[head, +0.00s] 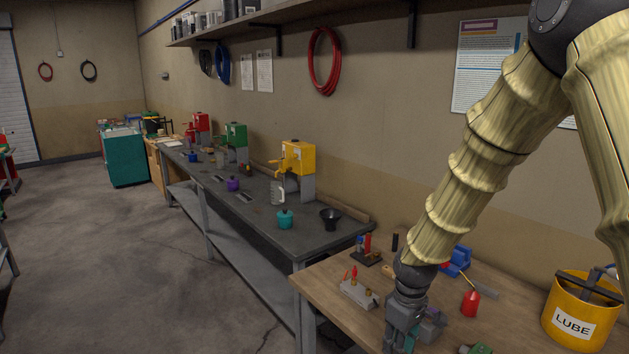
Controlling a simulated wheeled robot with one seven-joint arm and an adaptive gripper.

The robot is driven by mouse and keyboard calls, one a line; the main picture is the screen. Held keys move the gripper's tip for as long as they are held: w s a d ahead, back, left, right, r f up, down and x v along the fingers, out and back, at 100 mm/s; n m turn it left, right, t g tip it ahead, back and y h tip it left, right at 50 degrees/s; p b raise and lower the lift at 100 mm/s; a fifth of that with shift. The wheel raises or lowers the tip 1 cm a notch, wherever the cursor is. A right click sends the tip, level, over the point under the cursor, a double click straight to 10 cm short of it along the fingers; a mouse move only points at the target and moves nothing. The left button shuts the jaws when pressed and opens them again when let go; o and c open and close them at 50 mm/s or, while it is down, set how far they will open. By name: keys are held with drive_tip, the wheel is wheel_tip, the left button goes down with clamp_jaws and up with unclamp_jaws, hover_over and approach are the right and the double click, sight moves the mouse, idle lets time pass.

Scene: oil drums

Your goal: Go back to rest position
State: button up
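My arm comes in from the upper right in a ribbed, cream-coloured sleeve. My gripper (398,340) points down over the wooden bench (325,290) at the bottom of the head view. Its fingertips are at or near the lower picture edge, so I cannot tell whether it is open or shut. A grey-purple block (433,323) is just right of the gripper. I cannot tell whether they touch. A grey holder (358,293) with small red and brass parts stands to the left of the gripper.
A red oil can (471,303) and a yellow LUBE bucket (580,312) stand right of the gripper. Blue clamp-like parts (459,260) lie behind. The floor (120,260) at left is open.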

wheel_tip(320, 180, down, 17)
drive_tip(key=s+m+b, duration=0.2)
drive_tip(key=s+d+f+m+b, duration=0.1)
drive_tip(key=s+f+m+b, duration=0.1)
drive_tip(key=s+f, duration=0.9)
drive_tip(key=s+d+f+m+b, duration=0.2)
drive_tip(key=s+f+m, duration=0.2)
drive_tip(key=s+f, duration=0.7)
drive_tip(key=s, duration=0.7)
drive_tip(key=shift+s+d, duration=0.15)
drive_tip(key=shift+d, duration=0.05)
drive_tip(key=shift+s, duration=0.1)
drive_tip(key=shift+o, duration=0.4)
